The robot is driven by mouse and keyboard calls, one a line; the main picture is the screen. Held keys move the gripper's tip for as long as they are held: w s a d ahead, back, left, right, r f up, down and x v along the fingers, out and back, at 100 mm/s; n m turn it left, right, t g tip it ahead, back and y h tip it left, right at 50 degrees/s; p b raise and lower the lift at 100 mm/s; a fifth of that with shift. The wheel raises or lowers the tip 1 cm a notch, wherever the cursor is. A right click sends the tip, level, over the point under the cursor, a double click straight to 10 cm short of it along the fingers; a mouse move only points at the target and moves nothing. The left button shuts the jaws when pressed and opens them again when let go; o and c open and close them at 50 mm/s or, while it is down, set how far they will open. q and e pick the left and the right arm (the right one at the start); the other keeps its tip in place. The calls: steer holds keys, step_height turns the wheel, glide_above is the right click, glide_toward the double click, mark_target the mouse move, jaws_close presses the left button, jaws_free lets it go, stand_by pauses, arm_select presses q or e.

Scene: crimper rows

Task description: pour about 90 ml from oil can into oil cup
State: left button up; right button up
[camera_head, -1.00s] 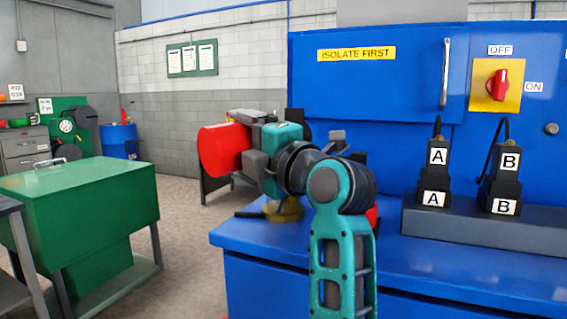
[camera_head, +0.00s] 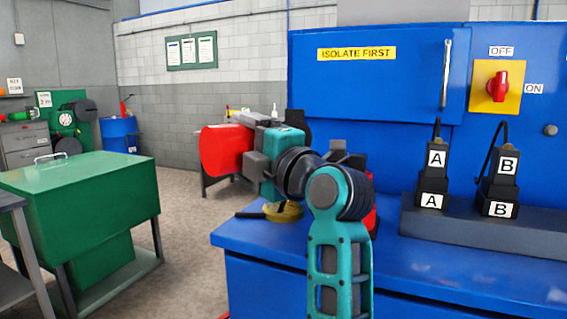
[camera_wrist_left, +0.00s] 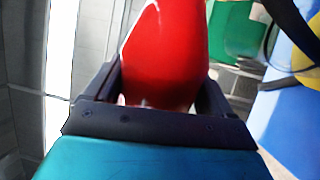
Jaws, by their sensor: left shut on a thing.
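My left gripper (camera_head: 246,150) is shut on the red oil can (camera_head: 222,151) and holds it up near the left end of the blue bench. The can looks tipped well over, and its spout cannot be made out. In the left wrist view the can (camera_wrist_left: 165,55) sits between the two dark fingers. A yellowish, round, low thing (camera_head: 284,212), which looks like the oil cup, stands on the bench below the gripper, partly hidden by the arm. I cannot see any oil stream or the cup's level. My right gripper is not in view.
The blue bench (camera_head: 440,265) has a rack with plugs A (camera_head: 436,160) and B (camera_head: 506,165). A red thing (camera_head: 369,222) is mostly hidden behind my arm. A blue cabinet with a red switch (camera_head: 498,86) stands behind. A green chest (camera_head: 85,205) stands left across open floor.

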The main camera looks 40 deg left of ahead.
arm_select(q)
steer(key=shift+r, duration=0.2)
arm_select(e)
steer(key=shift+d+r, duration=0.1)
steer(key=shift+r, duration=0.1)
arm_select(q)
steer(key=shift+p, duration=0.35)
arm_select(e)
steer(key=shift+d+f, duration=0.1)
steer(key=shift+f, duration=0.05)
arm_select(q)
steer(key=shift+s+m, duration=0.1)
steer(key=shift+m, duration=0.2)
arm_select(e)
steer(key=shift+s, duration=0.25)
arm_select(q)
steer(key=shift+r+p, duration=0.1)
steer(key=shift+p, duration=0.35)
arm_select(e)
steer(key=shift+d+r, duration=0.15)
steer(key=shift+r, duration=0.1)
arm_select(q)
steer(key=shift+r+m+p, duration=0.1)
steer(key=shift+m+p, duration=0.2)
steer(key=shift+p, duration=0.05)
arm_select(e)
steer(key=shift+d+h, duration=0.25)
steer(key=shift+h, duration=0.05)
